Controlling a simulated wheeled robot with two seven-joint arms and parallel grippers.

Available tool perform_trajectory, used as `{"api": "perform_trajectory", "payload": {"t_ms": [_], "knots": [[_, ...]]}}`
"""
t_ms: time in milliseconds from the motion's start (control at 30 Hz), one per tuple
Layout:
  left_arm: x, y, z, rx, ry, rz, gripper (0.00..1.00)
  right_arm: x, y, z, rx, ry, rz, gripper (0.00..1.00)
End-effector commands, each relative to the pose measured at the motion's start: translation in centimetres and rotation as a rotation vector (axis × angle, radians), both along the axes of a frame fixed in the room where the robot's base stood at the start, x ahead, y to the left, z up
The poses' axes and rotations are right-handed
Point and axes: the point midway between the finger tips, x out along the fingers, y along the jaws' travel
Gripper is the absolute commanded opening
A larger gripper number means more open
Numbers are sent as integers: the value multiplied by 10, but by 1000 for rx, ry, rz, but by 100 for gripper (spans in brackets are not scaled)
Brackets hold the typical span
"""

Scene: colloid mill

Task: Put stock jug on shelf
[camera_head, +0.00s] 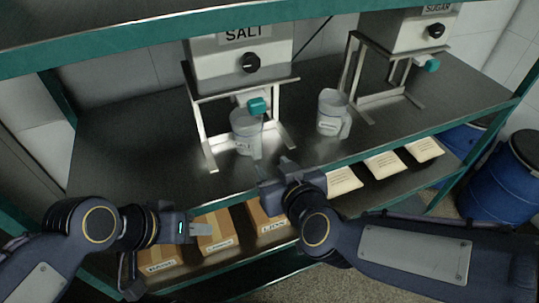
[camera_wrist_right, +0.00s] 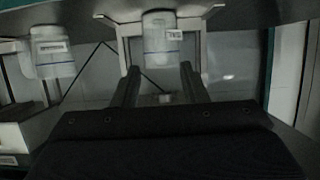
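Two pale translucent jugs with small labels stand on the metal shelf surface (camera_head: 125,140). One jug (camera_head: 243,133) is under the SALT dispenser's spout; the other jug (camera_head: 333,115) stands to its right, clear of the dispensers, its handle on the right. I cannot read which is the stock jug. My right gripper (camera_head: 272,170) is at the shelf's front edge, before the salt jug. In the right wrist view its fingers (camera_wrist_right: 160,72) are spread and empty, the salt jug (camera_wrist_right: 160,42) just beyond them, the other jug (camera_wrist_right: 50,52) to the left. My left gripper (camera_head: 202,229) is low, before the lower boxes.
The SALT dispenser (camera_head: 235,65) and SUGAR dispenser (camera_head: 405,30) stand on metal frames whose legs flank the space beneath. A teal beam (camera_head: 150,35) crosses above. Cardboard boxes (camera_head: 214,235) and paper packets (camera_head: 383,164) lie on the lower level. Blue drums (camera_head: 500,180) stand right.

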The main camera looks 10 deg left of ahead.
Motion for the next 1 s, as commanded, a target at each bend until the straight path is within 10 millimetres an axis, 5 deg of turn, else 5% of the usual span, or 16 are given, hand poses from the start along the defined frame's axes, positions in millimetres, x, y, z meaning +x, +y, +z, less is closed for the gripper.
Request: {"api": "perform_trajectory", "payload": {"t_ms": [467, 667, 900, 1000], "knots": [[0, 0, 2, 0, 0, 0, 36, 0, -20, 7, 61, 57, 4, 39], [0, 0, 2, 0, 0, 0, 36, -6, -97, 18, 232, 266, -2, 39], [0, 0, 2, 0, 0, 0, 36, -72, -218, -14, 237, 575, -208, 39], [0, 0, 2, 0, 0, 0, 36, -102, -251, -31, 206, 680, -337, 39]]}}
